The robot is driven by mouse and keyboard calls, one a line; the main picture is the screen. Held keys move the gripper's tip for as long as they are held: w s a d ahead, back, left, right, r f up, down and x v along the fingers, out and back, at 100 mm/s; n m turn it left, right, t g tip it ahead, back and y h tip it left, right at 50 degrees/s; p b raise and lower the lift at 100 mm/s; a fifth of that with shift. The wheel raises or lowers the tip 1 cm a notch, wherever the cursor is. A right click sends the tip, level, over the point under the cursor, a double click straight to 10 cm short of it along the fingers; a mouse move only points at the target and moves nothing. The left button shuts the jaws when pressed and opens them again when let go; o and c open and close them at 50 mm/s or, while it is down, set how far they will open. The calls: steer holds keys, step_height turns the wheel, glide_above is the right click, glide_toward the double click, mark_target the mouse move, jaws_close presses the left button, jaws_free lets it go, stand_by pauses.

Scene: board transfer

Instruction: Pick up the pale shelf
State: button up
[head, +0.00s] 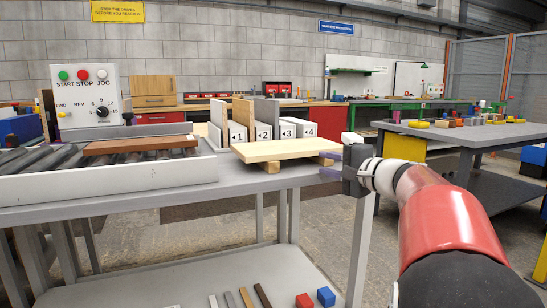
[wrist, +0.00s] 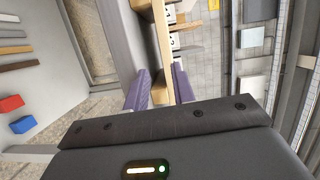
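The pale shelf (head: 285,149) is a flat, light wooden board lying level on small wooden blocks (head: 270,167) on the grey table. My gripper (head: 333,172) is at the right end of the shelf, low beside the table's right edge. In the wrist view my gripper (wrist: 160,84) has its two purple fingers apart. The edge of the pale shelf (wrist: 163,42) shows as a narrow tan strip running up from between them. I cannot tell whether either finger touches it.
A brown board (head: 140,144) lies on the roller conveyor (head: 110,182) at left. Numbered upright panels (head: 265,112) stand behind the shelf. A control box (head: 88,95) stands at back left. The lower table shelf (head: 235,278) holds strips and small blocks.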

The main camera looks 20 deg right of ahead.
mark_target(310, 153)
steer(key=shift+m+t+h, duration=0.3)
steer(key=x, duration=0.2)
steer(key=d+p+x, duration=0.1)
steer(key=x, duration=0.4)
steer(key=shift+w+d+r, duration=0.15)
steer(key=shift+w+r, duration=0.15)
steer(key=shift+w, duration=0.15)
steer(key=shift+c, duration=0.2)
jaws_close()
